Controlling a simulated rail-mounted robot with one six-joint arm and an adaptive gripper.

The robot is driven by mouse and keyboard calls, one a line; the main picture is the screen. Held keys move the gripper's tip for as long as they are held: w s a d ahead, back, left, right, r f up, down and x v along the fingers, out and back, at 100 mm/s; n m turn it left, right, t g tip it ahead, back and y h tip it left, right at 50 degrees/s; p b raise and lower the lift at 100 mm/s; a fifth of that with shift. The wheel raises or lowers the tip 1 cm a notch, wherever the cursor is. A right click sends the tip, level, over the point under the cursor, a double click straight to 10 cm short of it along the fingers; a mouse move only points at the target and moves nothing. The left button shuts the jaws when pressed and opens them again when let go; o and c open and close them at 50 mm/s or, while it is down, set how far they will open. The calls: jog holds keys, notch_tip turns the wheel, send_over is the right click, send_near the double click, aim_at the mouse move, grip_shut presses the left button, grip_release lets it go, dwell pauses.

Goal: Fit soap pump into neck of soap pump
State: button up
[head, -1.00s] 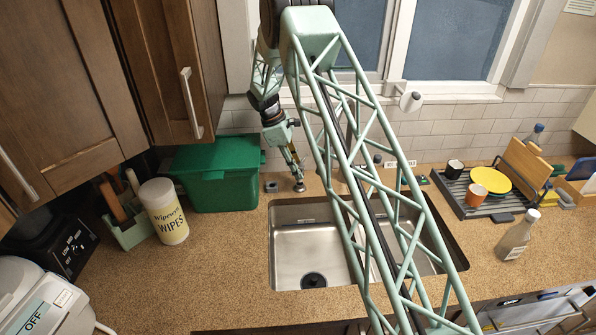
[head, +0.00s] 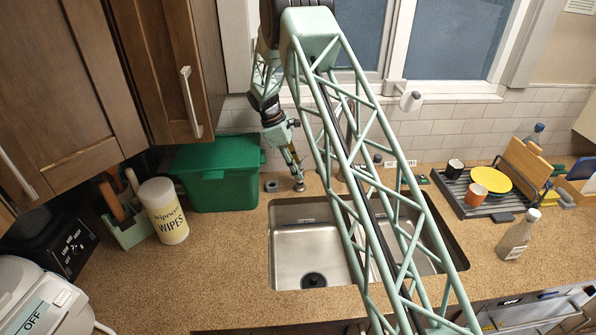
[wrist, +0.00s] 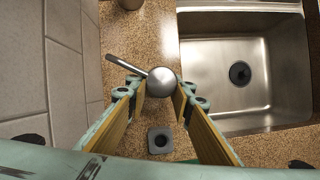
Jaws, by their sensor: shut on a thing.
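The soap pump (wrist: 161,82) is a silver ball-shaped head with a thin dark spout pointing up-left in the wrist view. It also shows in the head view (head: 299,186), small, by the back-left corner of the sink. My gripper (wrist: 160,88) is shut on it, with a yellow-padded finger on each side. The pump's lower part is hidden under its head, and I cannot tell if it touches the counter. The neck (wrist: 160,141) is a grey square piece with a dark round hole, on the counter beside the pump. In the head view the neck (head: 271,186) is left of my gripper (head: 297,174).
The steel sink (head: 306,240) lies in front of the pump. A green bin (head: 218,172) stands close left of the neck, with a wipes tub (head: 164,210) beyond. The tiled wall (wrist: 73,70) is close behind. A dish rack (head: 460,195) is far right.

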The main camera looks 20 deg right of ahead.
jog(key=shift+f+b, duration=0.65)
jog(key=shift+f, duration=0.8)
jog(key=o, duration=1.2)
jog(key=shift+r, duration=0.1)
jog(key=shift+v, duration=5.95)
